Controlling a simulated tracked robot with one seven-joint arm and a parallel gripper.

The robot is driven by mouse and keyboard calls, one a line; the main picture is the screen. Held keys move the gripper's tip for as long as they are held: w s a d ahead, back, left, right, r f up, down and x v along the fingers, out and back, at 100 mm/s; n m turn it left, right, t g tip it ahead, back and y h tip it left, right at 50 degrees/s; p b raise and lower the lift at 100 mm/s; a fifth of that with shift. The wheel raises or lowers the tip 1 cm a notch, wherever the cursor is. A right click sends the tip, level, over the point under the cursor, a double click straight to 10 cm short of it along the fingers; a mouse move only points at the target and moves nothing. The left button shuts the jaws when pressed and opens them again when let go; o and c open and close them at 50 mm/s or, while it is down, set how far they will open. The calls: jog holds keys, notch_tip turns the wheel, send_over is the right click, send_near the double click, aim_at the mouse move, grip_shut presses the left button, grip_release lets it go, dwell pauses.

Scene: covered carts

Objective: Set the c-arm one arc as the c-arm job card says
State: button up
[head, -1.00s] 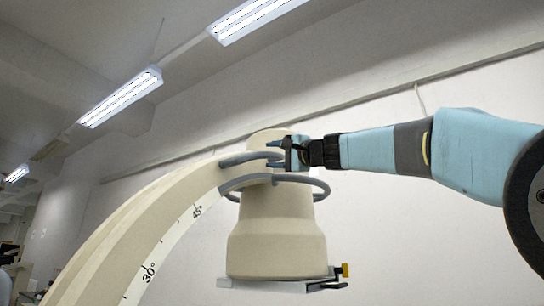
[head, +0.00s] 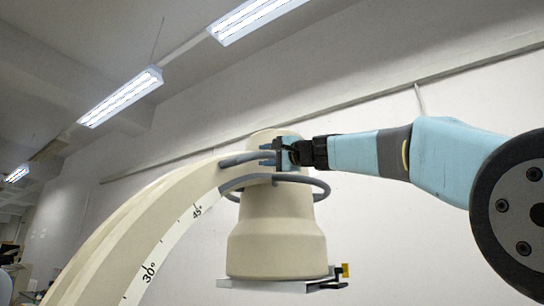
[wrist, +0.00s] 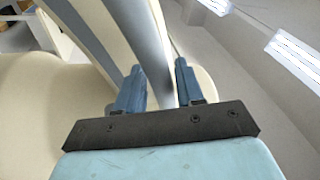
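The cream c-arm arc (head: 135,225) curves up from the lower left, with a degree scale on its edge; 30° and 45° can be read. Its cream head housing (head: 275,240) hangs at the upper end. A grey handle bar (head: 238,160) crosses the top of the arc, and a grey loop (head: 312,181) runs around the housing's neck. My gripper (head: 270,154) is at the upper bar, one finger on each side. No job card or pointer is readable.
A flat plate (head: 265,285) with a small yellow-and-black piece (head: 345,270) is under the housing. A plain wall (head: 430,240) stands behind, and the space right of the housing below my arm looks clear. Ceiling lamps are high above.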

grip_shut()
jog(key=shift+f, duration=0.1)
dwell(0.3)
